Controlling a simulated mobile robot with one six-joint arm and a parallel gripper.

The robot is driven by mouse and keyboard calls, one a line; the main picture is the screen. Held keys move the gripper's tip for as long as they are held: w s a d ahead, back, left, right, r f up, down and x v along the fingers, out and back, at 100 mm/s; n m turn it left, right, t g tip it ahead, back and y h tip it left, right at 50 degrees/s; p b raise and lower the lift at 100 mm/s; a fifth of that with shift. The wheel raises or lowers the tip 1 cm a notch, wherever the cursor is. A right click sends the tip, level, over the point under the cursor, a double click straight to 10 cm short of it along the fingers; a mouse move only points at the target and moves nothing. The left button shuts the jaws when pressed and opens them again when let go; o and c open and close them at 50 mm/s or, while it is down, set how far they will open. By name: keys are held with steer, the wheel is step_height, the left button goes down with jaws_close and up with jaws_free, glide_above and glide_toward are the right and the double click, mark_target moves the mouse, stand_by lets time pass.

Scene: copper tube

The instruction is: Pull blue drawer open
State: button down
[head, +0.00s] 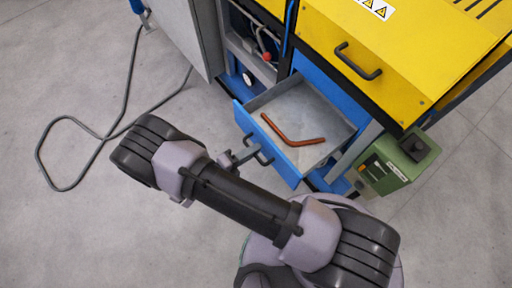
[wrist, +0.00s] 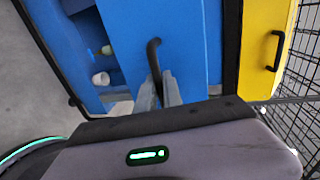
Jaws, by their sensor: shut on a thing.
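The blue drawer (head: 284,168) is pulled out of the cabinet, with its grey inside showing in the head view. A bent copper tube (head: 303,143) lies in it. My gripper (head: 240,160) is at the drawer front and shut on the dark handle (head: 263,158). In the wrist view, the fingers of my gripper (wrist: 158,92) close around the lower part of the black handle (wrist: 153,55), against the blue drawer front (wrist: 185,40). The exact contact is small in the head view and partly hidden by my arm.
A yellow cover (head: 400,45) with a black handle (head: 357,62) is above the drawer. A green control box (head: 390,165) stands right of it. A grey door (head: 180,35) hangs open at left, and a cable (head: 125,95) lies on the floor. The floor at left is otherwise clear.

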stand_by(0.3)
steer(key=c, duration=1.5)
jaws_free()
steer(key=shift+a, duration=0.1)
steer(key=p+v, duration=0.3)
steer(key=v, duration=1.4)
steer(key=shift+s+a+r, duration=0.1)
